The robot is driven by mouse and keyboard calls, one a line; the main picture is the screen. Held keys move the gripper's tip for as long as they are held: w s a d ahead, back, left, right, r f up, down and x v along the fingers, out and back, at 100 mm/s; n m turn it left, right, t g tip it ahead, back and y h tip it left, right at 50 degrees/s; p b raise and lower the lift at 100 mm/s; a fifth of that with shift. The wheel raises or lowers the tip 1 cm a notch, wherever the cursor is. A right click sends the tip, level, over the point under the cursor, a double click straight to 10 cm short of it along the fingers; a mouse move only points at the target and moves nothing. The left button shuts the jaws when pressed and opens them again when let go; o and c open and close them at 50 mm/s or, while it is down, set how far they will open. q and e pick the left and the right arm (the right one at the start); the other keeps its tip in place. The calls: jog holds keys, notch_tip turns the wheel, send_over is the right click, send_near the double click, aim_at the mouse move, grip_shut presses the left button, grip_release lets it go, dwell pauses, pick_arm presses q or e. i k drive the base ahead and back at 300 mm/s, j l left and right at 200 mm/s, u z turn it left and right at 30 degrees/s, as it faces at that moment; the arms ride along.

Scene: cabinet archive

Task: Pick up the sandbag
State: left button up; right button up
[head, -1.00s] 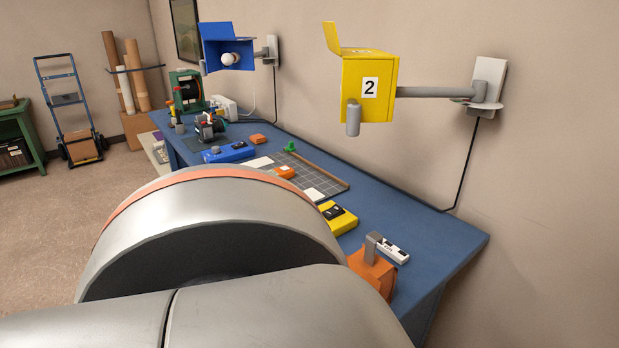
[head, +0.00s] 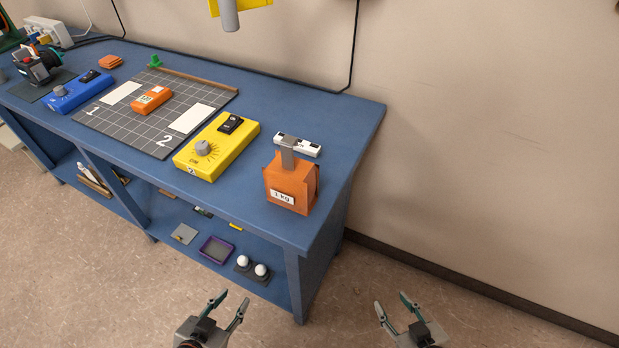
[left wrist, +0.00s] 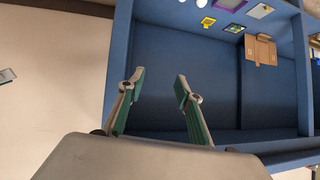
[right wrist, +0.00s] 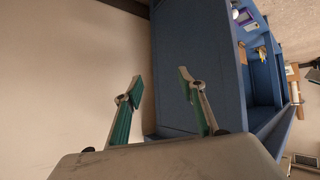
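The sandbag is an orange block-like bag (head: 291,180) with a grey handle on top and a "1 kg" label. It stands upright on the blue bench near its front right corner in the head view. My left gripper (head: 229,304) is open and empty, low in front of the bench. My right gripper (head: 392,302) is open and empty, further right above the floor. Both are apart from the sandbag. The open fingers of the left gripper (left wrist: 160,85) and right gripper (right wrist: 161,85) show in their wrist views. The sandbag is not seen in either wrist view.
A yellow control box (head: 217,146) stands left of the sandbag. A white switch-like device (head: 298,145) lies just behind it. A gridded mat (head: 150,135) lies further left. The bench's lower shelf (head: 270,287) holds small items. The floor right of the bench is clear.

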aim_at(291, 183)
jog(key=u, duration=0.15)
jog(key=l+u, duration=0.15)
jog(key=l, duration=0.45)
jog(key=l+u, duration=0.15)
jog(key=l, duration=0.4)
jog(key=l+u, duration=0.2)
jog(key=l, duration=0.4)
jog(key=l+u, duration=0.15)
jog(key=l, duration=0.4)
jog(key=k+l+u, duration=0.15)
jog(key=l, duration=0.4)
jog(key=k+l+u, duration=0.15)
jog(key=l, duration=0.4)
jog(key=i+j, duration=0.2)
jog(key=i, duration=0.05)
